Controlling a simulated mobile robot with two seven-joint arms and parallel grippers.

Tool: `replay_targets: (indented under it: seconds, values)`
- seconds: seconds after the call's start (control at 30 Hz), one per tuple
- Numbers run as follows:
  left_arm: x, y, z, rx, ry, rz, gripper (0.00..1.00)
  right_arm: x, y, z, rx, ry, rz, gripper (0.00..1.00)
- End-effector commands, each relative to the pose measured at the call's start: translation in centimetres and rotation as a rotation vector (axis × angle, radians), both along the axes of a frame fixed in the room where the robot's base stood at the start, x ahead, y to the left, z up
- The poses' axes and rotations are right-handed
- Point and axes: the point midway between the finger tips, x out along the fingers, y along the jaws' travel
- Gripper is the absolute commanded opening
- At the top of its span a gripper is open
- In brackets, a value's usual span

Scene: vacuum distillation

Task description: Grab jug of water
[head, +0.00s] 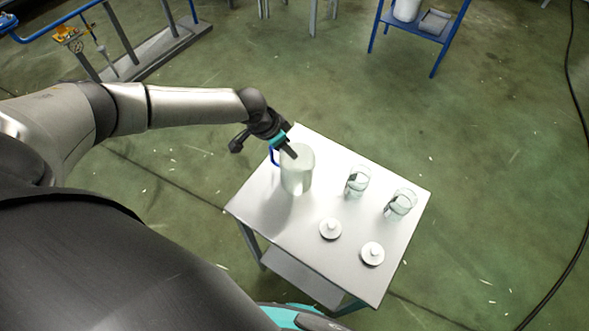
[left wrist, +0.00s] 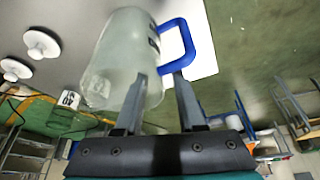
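The jug of water (head: 297,172) is a pale, translucent pitcher with a blue handle, standing upright near the far left edge of a small white table (head: 262,205). In the left wrist view the jug (left wrist: 120,55) and its blue handle (left wrist: 188,45) fill the upper middle. My left gripper (head: 288,150) is at the jug's handle side, near its top. In the left wrist view its two fingers (left wrist: 160,80) are apart, one overlapping the jug's body and one by the handle's end. Contact with the handle cannot be told. My right gripper is not in view.
Two clear glass vessels (head: 357,181) (head: 400,203) stand right of the jug. Two white lids (head: 330,229) (head: 372,253) lie near the table's front. A blue shelf stand (head: 415,30) is at the back. Blue piping (head: 60,22) stands at the far left. Green floor surrounds the table.

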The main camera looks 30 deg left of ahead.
Motion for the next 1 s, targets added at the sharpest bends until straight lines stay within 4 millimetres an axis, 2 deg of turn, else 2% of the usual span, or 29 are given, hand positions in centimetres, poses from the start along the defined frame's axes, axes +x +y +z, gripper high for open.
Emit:
replay_targets:
  seconds: [0.13, 0.4, 0.5, 1.0]
  values:
    - [0.01, -0.01, 0.05, 0.0, 0.0, 0.0, 0.39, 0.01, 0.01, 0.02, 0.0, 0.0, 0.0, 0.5]
    - [0.0, 0.0, 0.06, 0.0, 0.0, 0.0, 0.08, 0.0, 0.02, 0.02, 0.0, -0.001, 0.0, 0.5]
    - [-0.01, 0.01, 0.06, 0.0, 0.0, 0.0, 0.0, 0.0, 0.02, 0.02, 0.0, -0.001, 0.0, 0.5]
    - [-0.02, 0.01, 0.06, 0.0, 0.0, 0.0, 0.0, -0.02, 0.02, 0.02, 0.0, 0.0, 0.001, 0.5]
